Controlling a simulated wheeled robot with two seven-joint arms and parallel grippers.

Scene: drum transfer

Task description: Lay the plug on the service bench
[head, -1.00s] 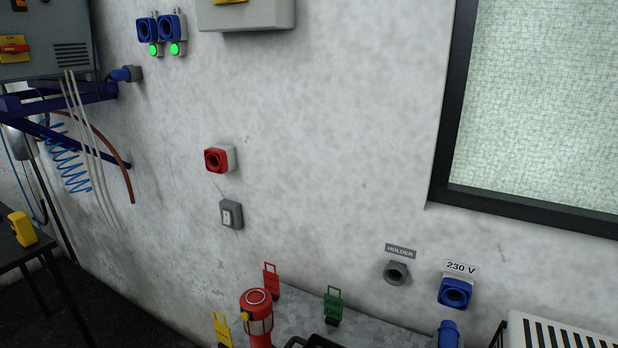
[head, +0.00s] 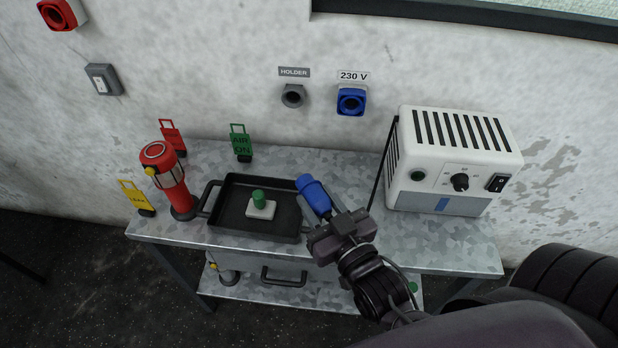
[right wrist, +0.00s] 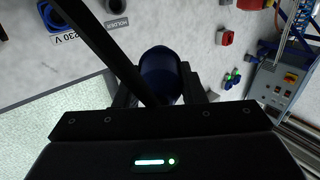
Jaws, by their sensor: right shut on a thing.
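The blue plug (head: 314,193) is held in my right gripper (head: 334,216), which is shut on it. In the head view the plug points up and left, at the right side of a black tray, in front of the service bench's (head: 345,168) grey metal top. Its height above the bench is hard to tell. In the right wrist view the plug (right wrist: 160,75) shows dark between the fingers, with a black strip crossing in front of it. My left gripper is not in view.
The black tray (head: 229,218) holds a pale block with a green knob (head: 258,198). A red lamp (head: 168,180) and small tags stand left. A white box (head: 450,160) stands right. A grey holder (head: 292,96) and blue 230 V socket (head: 351,101) are on the wall. Bare bench shows behind the tray.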

